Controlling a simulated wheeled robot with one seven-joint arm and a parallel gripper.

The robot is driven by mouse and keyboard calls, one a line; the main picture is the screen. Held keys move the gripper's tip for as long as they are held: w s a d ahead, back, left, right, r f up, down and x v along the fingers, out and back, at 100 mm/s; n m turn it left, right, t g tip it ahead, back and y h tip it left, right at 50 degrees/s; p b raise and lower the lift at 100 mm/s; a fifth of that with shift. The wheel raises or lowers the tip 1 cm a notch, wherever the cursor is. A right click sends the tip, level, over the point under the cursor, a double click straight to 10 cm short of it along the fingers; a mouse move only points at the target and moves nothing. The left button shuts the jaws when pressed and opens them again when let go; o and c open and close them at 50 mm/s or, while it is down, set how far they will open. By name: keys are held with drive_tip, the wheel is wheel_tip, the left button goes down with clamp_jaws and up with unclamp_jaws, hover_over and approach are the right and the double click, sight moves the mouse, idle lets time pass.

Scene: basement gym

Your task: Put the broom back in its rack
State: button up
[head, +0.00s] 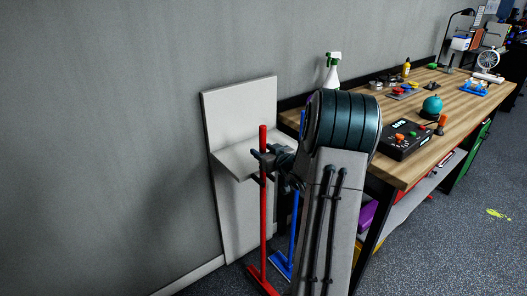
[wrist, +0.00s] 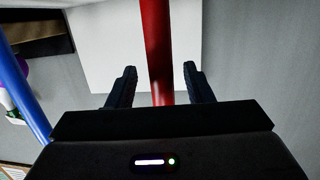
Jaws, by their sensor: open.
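A red broom (head: 263,200) stands upright at the front of the white rack (head: 240,105), its red head on the floor. A blue broom (head: 295,225) stands to the right of it, partly hidden by my arm. The rack is a tall back panel with a shelf sticking out. My gripper (head: 262,160) is at the red handle, near the shelf's front edge. In the wrist view my gripper (wrist: 160,88) is open, with the red handle (wrist: 157,45) between its fingers and a gap on both sides. The blue handle (wrist: 22,95) shows at the left there.
A wooden workbench (head: 455,100) stands to the right of the rack, with a spray bottle (head: 332,72), a black control box (head: 405,139) and small items on it. A grey wall (head: 100,120) is behind. Carpeted floor (head: 440,240) is open at the right.

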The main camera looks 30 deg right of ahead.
drive_tip(key=s+r, duration=0.2)
drive_tip(key=s, duration=1.1)
drive_tip(key=shift+s+r, duration=0.15)
drive_tip(key=shift+s, duration=0.15)
drive_tip(key=shift+a+r, duration=0.1)
